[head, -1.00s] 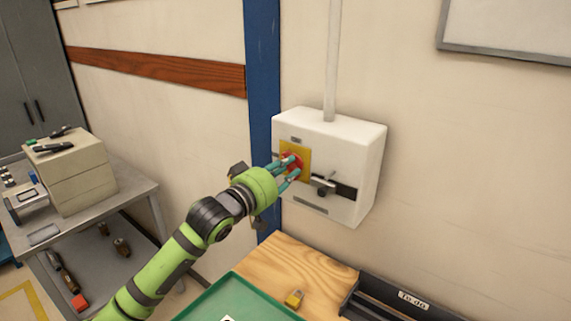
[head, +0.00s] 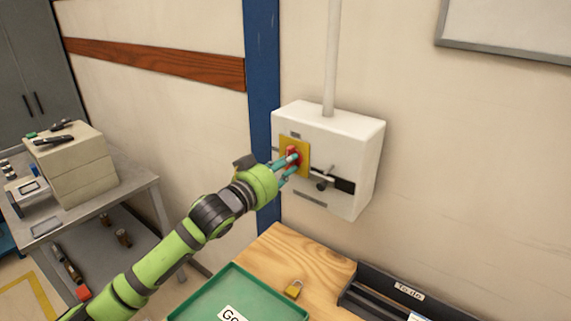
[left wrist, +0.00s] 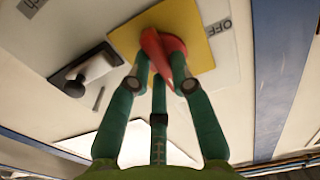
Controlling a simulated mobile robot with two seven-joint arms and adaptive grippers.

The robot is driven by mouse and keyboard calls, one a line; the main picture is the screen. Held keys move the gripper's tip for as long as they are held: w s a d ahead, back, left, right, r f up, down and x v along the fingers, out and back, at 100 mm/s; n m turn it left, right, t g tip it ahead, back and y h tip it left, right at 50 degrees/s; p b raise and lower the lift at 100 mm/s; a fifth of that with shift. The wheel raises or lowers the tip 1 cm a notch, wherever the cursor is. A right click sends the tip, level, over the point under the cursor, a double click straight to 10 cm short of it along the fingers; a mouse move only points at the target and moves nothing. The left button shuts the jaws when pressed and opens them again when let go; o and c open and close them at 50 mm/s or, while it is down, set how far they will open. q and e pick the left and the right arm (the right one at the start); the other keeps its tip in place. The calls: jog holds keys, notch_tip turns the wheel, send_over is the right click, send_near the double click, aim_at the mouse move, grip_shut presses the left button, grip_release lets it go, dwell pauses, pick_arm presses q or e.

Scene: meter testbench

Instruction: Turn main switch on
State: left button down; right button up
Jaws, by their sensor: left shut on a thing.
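The main switch is a red knob (head: 292,156) on a yellow plate (head: 301,150), on the front of a white wall box (head: 345,140). My left gripper (head: 286,165) reaches it from the lower left, and its teal fingers partly hide the knob. In the left wrist view the fingers (left wrist: 160,82) are closed around the red knob (left wrist: 157,52). The yellow plate (left wrist: 203,52) lies behind it, with an "OFF" label (left wrist: 218,28) beside it. The knob's exact angle is hard to tell. My right gripper is not in view.
A dark latch (head: 322,182) sits on the box right of the knob. A blue post (head: 263,100) stands left of the box.

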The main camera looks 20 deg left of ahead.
pick_arm(q)
jog(key=shift+r, duration=0.1)
jog(key=c, duration=1.1)
grip_release()
jog(key=v, duration=1.2)
